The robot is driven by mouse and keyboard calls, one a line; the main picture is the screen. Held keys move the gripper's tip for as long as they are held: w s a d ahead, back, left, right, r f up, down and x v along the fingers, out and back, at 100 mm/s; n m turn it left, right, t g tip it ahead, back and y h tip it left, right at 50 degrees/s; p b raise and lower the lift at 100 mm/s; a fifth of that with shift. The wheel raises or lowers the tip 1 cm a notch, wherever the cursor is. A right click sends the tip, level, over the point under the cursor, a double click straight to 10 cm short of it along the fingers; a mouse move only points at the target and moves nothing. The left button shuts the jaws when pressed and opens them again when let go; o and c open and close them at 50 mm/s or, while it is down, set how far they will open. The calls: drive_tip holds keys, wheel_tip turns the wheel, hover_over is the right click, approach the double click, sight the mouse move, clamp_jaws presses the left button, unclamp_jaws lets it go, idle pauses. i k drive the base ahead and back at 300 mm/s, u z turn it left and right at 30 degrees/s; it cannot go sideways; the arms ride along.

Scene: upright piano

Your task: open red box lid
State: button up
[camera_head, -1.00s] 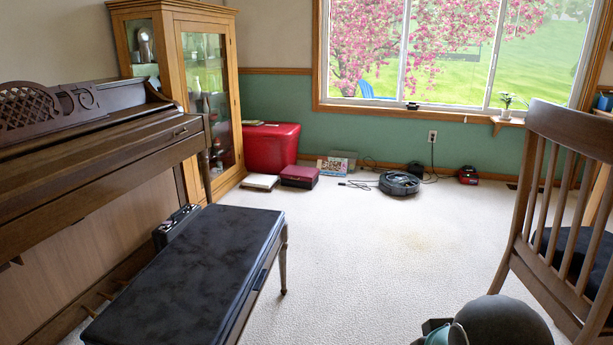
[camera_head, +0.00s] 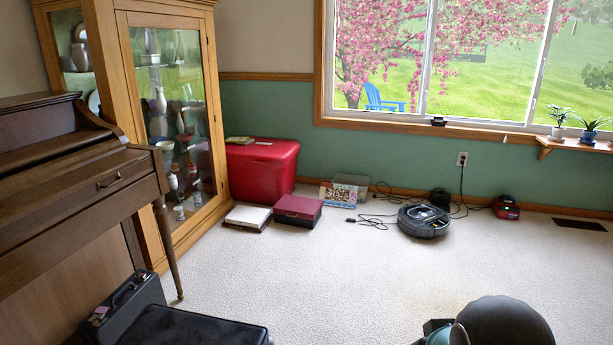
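A large red box (camera_head: 262,172) with its lid shut stands on the carpet against the green wall, right of the glass cabinet. Some flat items (camera_head: 246,141) lie on its lid. A smaller dark red box (camera_head: 298,211), also shut, sits on the floor in front of it. I cannot tell which of the two the task means. Part of my arm (camera_head: 503,322) shows at the bottom right, well short of both boxes. My gripper is not in view.
A white flat box (camera_head: 248,217) lies left of the dark red box. A robot vacuum (camera_head: 424,220) and cables lie to the right. The glass cabinet (camera_head: 172,120), piano (camera_head: 70,190), black case (camera_head: 125,308) and bench (camera_head: 195,327) line the left. The middle carpet is clear.

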sight(289, 206)
drive_tip(key=i, duration=3.1)
drive_tip(key=z, duration=0.35)
